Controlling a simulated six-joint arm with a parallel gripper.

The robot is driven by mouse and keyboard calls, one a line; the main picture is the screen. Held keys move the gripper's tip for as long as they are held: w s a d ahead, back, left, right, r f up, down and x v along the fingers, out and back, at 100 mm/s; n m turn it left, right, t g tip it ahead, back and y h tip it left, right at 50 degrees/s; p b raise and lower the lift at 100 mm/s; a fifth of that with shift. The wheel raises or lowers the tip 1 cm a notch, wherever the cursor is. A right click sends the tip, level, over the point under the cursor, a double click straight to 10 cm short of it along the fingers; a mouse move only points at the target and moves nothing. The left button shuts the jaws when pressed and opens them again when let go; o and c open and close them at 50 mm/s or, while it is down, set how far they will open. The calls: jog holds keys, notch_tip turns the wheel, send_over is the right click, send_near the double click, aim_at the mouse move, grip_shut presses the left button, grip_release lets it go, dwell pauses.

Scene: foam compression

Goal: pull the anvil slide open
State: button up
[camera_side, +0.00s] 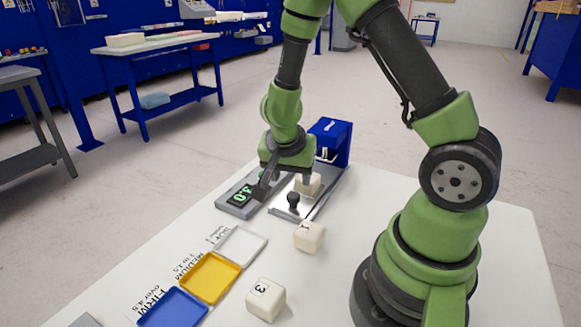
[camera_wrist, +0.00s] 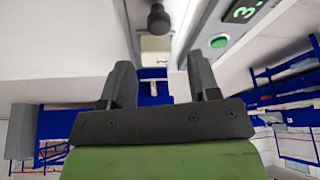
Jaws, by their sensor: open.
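The anvil slide is a grey metal plate, and its bare edge (camera_side: 318,211) shows in the side view. A black knob (camera_side: 293,198) stands at its near end and also shows at the top of the wrist view (camera_wrist: 158,18). A cream foam block (camera_side: 309,184) is on the slide behind the knob. It also shows in the wrist view (camera_wrist: 155,47). My gripper (camera_side: 285,185) is open above the slide, its fingers apart and empty. In the wrist view the knob lies beyond the fingertips (camera_wrist: 160,75), apart from them.
A grey readout box (camera_side: 235,208) with green digits adjoins the slide on the left. A blue housing (camera_side: 332,138) stands behind. Foam blocks marked 1 (camera_side: 309,237) and 3 (camera_side: 265,300) sit in front. White (camera_side: 241,262), yellow (camera_side: 209,297) and blue (camera_side: 172,310) trays line the left edge.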

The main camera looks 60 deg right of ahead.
jog(key=shift+v, duration=0.9)
jog(key=w+a+r+n+t+y, duration=0.1)
jog(key=a+r+n+t+y, duration=0.3)
jog(key=r, duration=0.4)
jog(key=w+a+r+n+t+y, duration=0.15)
jog(key=a+r+t, duration=0.25)
jog(key=a+r, duration=0.4)
jog(key=s+r+n+g, duration=0.2)
jog(key=s+n, duration=0.3)
jog(key=s, duration=0.9)
jog(key=shift+s+d+r+y, duration=0.15)
jog(key=shift+d+r+y, duration=0.05)
jog(key=shift+r+y, duration=0.3)
